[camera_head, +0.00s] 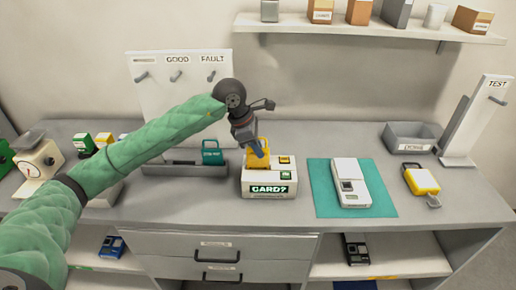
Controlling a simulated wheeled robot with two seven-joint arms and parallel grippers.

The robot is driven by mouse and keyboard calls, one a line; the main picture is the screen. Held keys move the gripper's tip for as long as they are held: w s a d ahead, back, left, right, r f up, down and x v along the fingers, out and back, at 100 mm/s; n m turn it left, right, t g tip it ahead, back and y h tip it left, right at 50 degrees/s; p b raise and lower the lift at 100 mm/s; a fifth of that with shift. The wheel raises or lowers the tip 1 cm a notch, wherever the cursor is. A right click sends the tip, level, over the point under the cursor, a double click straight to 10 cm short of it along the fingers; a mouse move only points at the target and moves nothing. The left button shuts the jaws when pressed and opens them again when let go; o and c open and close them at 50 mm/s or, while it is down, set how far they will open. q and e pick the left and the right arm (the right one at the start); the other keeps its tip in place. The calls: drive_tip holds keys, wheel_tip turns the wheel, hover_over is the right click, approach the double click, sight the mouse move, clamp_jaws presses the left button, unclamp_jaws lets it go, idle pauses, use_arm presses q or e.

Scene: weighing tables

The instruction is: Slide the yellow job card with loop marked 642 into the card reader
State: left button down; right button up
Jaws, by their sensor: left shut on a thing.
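The card reader (269,190) is a white box with a green label, which seems to read "CARD?", on its front. It stands mid-counter. My left gripper (255,147) comes down over its top left part and is shut on the yellow job card (258,160). The card is roughly upright, and its lower edge meets the top of the reader. I cannot tell how deep it sits in a slot. The gripper hides the card's upper part, and no number on it is legible. My right gripper is not in view.
A dark rack with a teal card (212,157) stands left of the reader. A teal mat (323,190) with a white device (350,182) lies to the right. Beyond are a yellow device (421,181), a grey tray (412,138) and a TEST stand (478,120). Drawers (217,254) are below.

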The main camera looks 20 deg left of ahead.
use_arm(q)
drive_tip(key=shift+f+b, duration=0.7)
drive_tip(key=shift+f, duration=0.15)
drive_tip(key=c, duration=1.5)
unclamp_jaws()
drive_tip(key=shift+r, duration=0.1)
drive_tip(key=shift+a+r+b, duration=0.2)
drive_tip(key=shift+r+b, duration=0.1)
drive_tip(key=shift+r, duration=0.05)
drive_tip(key=b+v, duration=0.2)
drive_tip(key=v, duration=0.3)
drive_tip(key=shift+a+r, duration=0.15)
drive_tip(key=shift+r, duration=0.2)
drive_tip(key=shift+s+a+r, duration=0.15)
drive_tip(key=shift+a+r, duration=0.05)
drive_tip(key=shift+r, duration=0.3)
